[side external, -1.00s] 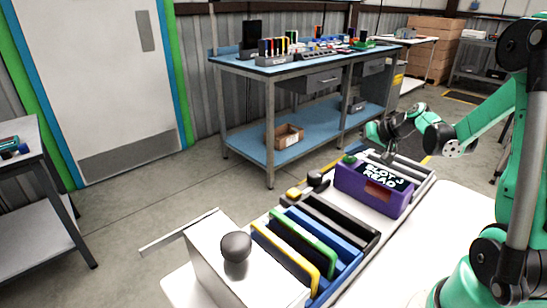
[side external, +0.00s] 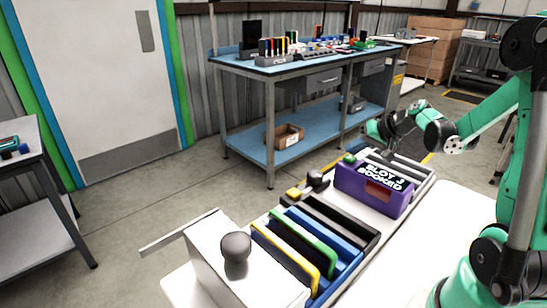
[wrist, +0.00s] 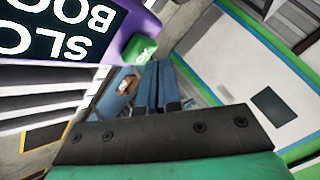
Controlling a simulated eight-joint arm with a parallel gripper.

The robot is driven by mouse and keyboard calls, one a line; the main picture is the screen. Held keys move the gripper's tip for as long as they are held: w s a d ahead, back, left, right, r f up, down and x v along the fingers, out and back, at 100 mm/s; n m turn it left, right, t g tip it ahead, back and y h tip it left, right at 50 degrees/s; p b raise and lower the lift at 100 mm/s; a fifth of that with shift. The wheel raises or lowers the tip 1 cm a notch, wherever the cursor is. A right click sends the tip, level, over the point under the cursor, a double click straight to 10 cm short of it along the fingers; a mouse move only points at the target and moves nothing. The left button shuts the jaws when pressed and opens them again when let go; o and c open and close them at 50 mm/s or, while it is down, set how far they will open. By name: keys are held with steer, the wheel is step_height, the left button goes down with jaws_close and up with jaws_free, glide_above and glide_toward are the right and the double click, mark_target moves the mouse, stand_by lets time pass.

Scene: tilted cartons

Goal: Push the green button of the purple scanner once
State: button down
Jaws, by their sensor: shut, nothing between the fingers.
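The purple scanner (side external: 372,199) sits across the white rack on the right part of the table. Its dark screen (side external: 385,178) shows white text that seems to read "SLOT J BOOKED". The green button (side external: 349,158) is on the scanner's far left end; it also shows in the wrist view (wrist: 140,50), beside the screen's edge. My gripper (side external: 373,131) is shut and empty, a little above and to the right of the button in the side view. It looks apart from the button.
Several tilted cartons, yellow, green, blue and black (side external: 315,240), stand in the rack left of the scanner. A white box with a dark round knob (side external: 236,247) stands at the near left end. A blue workbench (side external: 285,68) is behind. The white tabletop at right is clear.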

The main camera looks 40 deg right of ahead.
mark_target(353, 158)
steer(key=shift+r, duration=0.3)
steer(key=shift+r, duration=2.5)
steer(key=shift+a, duration=0.1)
steer(key=s+a+n+g, duration=0.1)
steer(key=s+a+n, duration=0.2)
steer(key=a, duration=0.7)
steer(key=s+a+f+n+g+h, duration=0.1)
steer(key=s+a+n, duration=0.2)
steer(key=a, duration=0.8)
steer(key=shift+a+n, duration=0.25)
steer(key=shift+n, duration=0.65)
steer(key=shift+f, duration=0.1)
